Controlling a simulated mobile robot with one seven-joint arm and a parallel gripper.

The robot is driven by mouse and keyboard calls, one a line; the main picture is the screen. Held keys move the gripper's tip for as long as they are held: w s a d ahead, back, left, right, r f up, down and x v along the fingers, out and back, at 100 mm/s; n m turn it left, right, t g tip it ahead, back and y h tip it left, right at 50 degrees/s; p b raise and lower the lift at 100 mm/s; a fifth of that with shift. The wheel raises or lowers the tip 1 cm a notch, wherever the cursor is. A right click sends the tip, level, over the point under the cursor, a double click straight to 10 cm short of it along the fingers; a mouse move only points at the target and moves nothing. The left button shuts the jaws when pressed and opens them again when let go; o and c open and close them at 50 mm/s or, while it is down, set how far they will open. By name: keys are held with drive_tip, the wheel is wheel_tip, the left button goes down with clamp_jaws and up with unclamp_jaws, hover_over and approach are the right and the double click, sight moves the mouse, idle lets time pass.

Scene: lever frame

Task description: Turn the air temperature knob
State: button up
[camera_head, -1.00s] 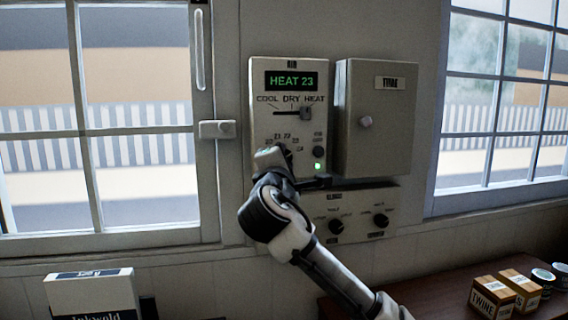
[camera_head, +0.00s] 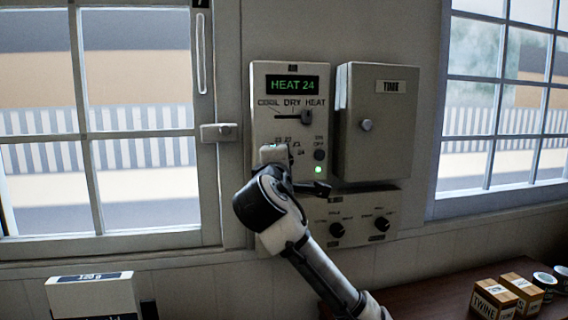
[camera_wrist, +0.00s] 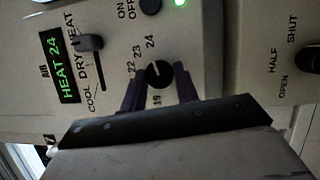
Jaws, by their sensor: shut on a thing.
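The air panel (camera_head: 262,150) is a pale wall box with a green display (camera_head: 291,86) reading HEAT 24. Its mode slider (camera_head: 307,117) stands at the HEAT end. The temperature knob (camera_wrist: 157,73) is black and round, ringed by numbers including 19, 22, 23 and 24, in the wrist view. My gripper (camera_wrist: 160,88) has its two dark fingers on either side of the knob, shut on it. In the head view my gripper (camera_head: 284,158) covers the knob. A green light (camera_head: 318,169) glows beside the ON OFF button (camera_head: 320,155).
A closed box labelled TIME or similar (camera_head: 385,135) hangs right of the panel. A lower panel (camera_head: 345,235) with two black knobs sits beneath. Windows flank both sides. Twine boxes (camera_head: 492,298) and tins stand on the desk (camera_head: 420,290) at lower right.

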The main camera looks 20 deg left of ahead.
drive_tip(key=o, duration=1)
drive_tip(key=shift+c, duration=0.2)
drive_tip(key=r+b+v, duration=0.1)
drive_tip(key=b+v, duration=0.3)
drive_tip(key=v, duration=0.9)
drive_tip(key=shift+s+f+b, duration=0.35)
drive_tip(key=shift+s+f, duration=0.05)
drive_tip(key=shift+f, duration=0.1)
drive_tip(key=shift+f, duration=0.1)
